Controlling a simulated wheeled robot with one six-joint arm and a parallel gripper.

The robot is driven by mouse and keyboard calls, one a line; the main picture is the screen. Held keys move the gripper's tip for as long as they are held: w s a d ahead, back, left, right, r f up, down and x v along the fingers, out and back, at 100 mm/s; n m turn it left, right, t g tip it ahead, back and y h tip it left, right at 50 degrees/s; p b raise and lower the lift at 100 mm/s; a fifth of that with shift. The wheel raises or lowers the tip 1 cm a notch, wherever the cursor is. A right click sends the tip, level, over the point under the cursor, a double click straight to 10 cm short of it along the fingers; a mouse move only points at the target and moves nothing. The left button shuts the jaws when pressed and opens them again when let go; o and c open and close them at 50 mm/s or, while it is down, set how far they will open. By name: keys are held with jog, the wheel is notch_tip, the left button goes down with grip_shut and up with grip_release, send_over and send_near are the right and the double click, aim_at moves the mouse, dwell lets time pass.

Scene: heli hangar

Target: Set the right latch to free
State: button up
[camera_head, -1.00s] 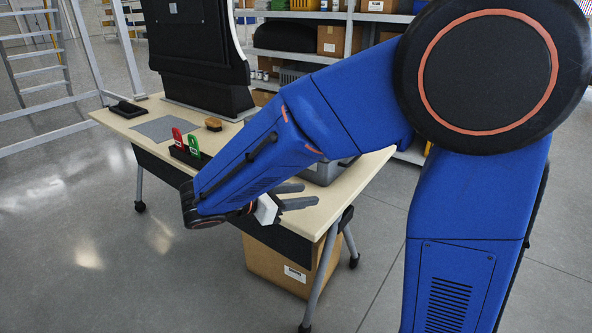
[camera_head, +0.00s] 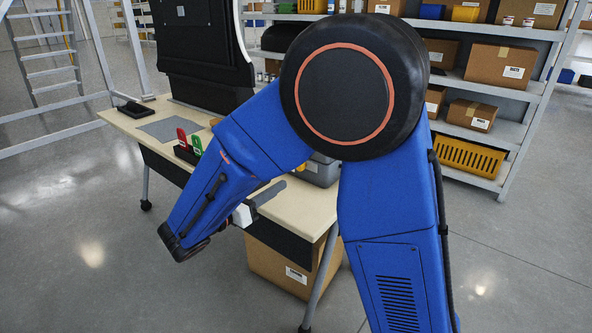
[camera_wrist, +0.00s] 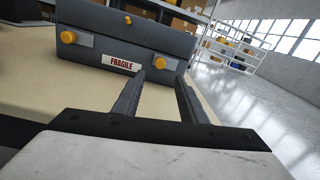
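A grey case (camera_wrist: 105,75) with a red and white FRAGILE label (camera_wrist: 121,63) stands on the table in the wrist view. Its left latch (camera_wrist: 68,37) has a yellow knob on a light plate. Its right latch (camera_wrist: 160,62) has a yellow knob and shows just beyond my fingertips. My gripper (camera_wrist: 160,79) is open and empty, its two dark fingers pointing at the case front around the line to the right latch. I see no contact. In the head view the case (camera_head: 322,172) is mostly hidden behind my arm, and only part of my gripper (camera_head: 268,193) shows.
The pale table (camera_head: 300,212) also carries red and green tags (camera_head: 190,140) in a dark holder and a black panel (camera_head: 205,50). A cardboard box (camera_head: 280,265) is under it. Shelves (camera_head: 515,90) stand behind. The floor at right is open.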

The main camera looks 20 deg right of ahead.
aim_at(299, 168)
jog(key=x, duration=1.1)
jog(key=shift+d, duration=0.1)
